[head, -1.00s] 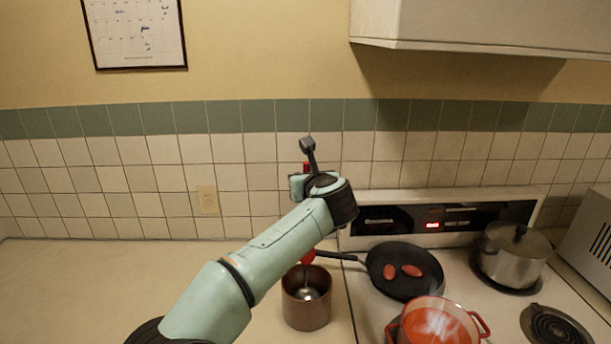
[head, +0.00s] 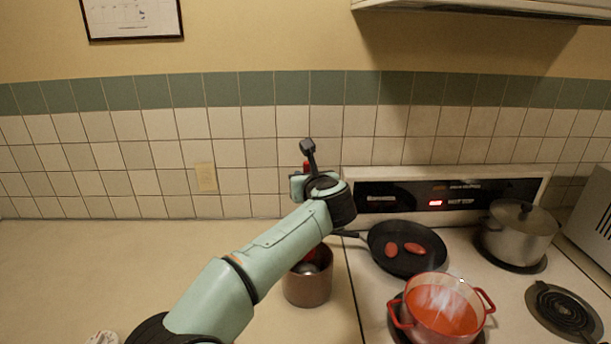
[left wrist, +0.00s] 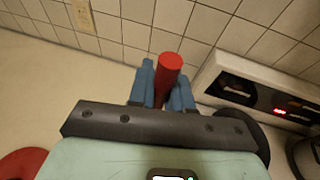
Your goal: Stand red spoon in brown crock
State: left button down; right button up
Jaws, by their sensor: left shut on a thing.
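The brown crock (head: 308,288) stands upright on the counter left of the stove, its upper part partly behind my left arm. The red spoon's handle (head: 306,166) shows just above my left gripper (head: 303,184) in the head view. In the left wrist view, the left gripper (left wrist: 167,88) has its blue fingers shut on the red handle (left wrist: 168,68). A silvery rounded part (head: 307,268) and a bit of red show at the crock's mouth below the arm. My arm hides the spoon's middle, and I cannot tell whether its lower end touches the crock. My right gripper is out of view.
A black frying pan (head: 405,262) with two red pieces, a red pot (head: 440,318) and a lidded steel pot (head: 517,242) stand on the stove right of the crock. The pan's handle reaches toward the crock. Counter (head: 110,270) at left is mostly clear.

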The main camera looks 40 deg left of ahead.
pick_arm(q)
jog(key=shift+f+b, duration=1.65)
jog(key=shift+f, duration=0.8)
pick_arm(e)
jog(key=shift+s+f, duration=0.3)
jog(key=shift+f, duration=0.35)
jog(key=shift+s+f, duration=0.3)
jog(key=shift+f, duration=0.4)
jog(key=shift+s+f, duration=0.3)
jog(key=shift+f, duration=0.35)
pick_arm(q)
jog(key=c, duration=1)
grip_release()
jog(key=shift+o, duration=0.2)
jog(key=shift+d, duration=0.1)
jog(key=b+v, duration=0.2)
jog(key=v, duration=1.1)
jog(key=shift+r, duration=0.2)
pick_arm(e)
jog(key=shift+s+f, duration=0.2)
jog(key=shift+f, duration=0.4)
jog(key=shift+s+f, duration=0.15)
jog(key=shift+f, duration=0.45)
pick_arm(q)
jog(key=shift+s+d, duration=0.1)
